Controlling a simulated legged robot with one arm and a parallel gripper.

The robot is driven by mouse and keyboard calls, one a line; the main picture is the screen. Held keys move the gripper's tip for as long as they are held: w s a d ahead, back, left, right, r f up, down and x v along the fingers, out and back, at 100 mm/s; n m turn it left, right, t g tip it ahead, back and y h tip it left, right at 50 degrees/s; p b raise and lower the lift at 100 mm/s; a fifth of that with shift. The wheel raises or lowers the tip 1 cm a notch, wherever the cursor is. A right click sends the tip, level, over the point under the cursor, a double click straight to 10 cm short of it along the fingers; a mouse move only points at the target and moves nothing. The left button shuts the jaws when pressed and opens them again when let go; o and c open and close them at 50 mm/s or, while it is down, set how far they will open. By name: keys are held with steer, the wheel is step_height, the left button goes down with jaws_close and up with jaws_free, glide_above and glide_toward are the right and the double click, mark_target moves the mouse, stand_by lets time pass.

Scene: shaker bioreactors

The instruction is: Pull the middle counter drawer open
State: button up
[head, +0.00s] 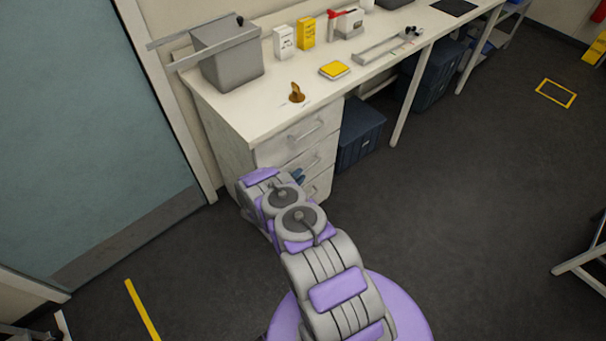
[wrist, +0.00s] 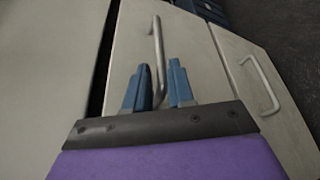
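A white drawer unit (head: 228,148) stands under the left end of the counter, with its drawers stacked. The middle drawer (head: 292,165) has a metal bar handle, which also shows in the wrist view (wrist: 157,38). My gripper (head: 298,177) is at this drawer's front, partly hidden by my arm in the head view. In the wrist view my gripper's blue fingers (wrist: 160,84) are spread on either side of the handle, with narrow space around the bar. A dark gap runs along one edge of the drawer front; I cannot tell whether the drawer stands out.
The top drawer handle (head: 307,131) is above, and another drawer's handle (wrist: 260,83) is at the right in the wrist view. A blue bin (head: 361,135) stands right of the drawers. A grey box (head: 228,55) is on the counter (head: 250,118). Open floor (head: 430,210) lies right.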

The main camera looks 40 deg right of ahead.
mark_target(305, 170)
steer(key=x, duration=0.4)
steer(key=shift+s+d+f+b, duration=0.15)
steer(key=shift+d+b, duration=0.1)
steer(key=shift+b, duration=0.15)
steer(key=shift+a, duration=0.3)
steer(key=shift+d, duration=0.15)
jaws_close()
